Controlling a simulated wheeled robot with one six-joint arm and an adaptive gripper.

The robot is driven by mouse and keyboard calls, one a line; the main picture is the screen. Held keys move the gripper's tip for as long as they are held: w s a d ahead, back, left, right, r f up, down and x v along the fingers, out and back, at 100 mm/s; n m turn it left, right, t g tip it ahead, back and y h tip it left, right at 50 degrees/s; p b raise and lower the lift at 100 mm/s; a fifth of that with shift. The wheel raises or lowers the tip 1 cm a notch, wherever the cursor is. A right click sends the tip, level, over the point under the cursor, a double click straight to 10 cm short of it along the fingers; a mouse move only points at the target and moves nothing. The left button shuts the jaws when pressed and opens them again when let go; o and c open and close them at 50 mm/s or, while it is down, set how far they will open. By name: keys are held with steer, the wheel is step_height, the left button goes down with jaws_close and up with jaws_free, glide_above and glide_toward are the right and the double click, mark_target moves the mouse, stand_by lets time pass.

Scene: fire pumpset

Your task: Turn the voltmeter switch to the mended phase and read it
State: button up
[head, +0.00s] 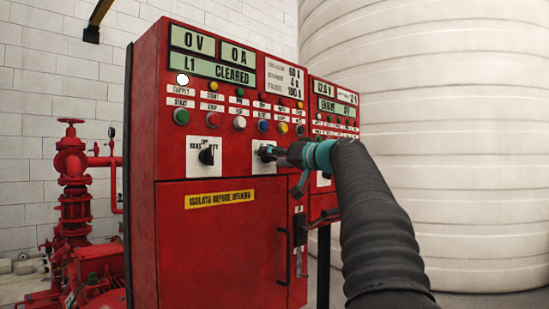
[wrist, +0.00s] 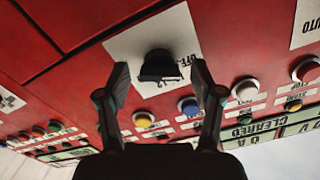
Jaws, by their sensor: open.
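The red control panel (head: 170,250) faces me. Its displays read "0 V" (head: 192,40), "0 A" (head: 238,54) and "L1 CLEARED" (head: 215,72). The voltmeter switch (wrist: 158,66) is a black knob on a white plate marked "OFF" and small figures; the wrist view is upside down. My gripper (wrist: 160,77) is open, with one finger on each side of the knob and a gap to each. How deep the fingers reach is unclear.
A second black rotary switch (head: 207,156) is on the left, its plate partly reading "AUTO" in the wrist view (wrist: 306,25). Coloured push-buttons (head: 213,119) sit close above the switches. Red pump pipework (head: 72,180) stands left, a large pale tank (head: 450,130) right.

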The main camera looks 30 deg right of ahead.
steer(key=c, duration=1.1)
steer(key=shift+c, duration=0.2)
steer(key=m+p, duration=0.3)
steer(key=m, duration=0.5)
steer(key=shift+m, duration=0.5)
steer(key=o, duration=1.1)
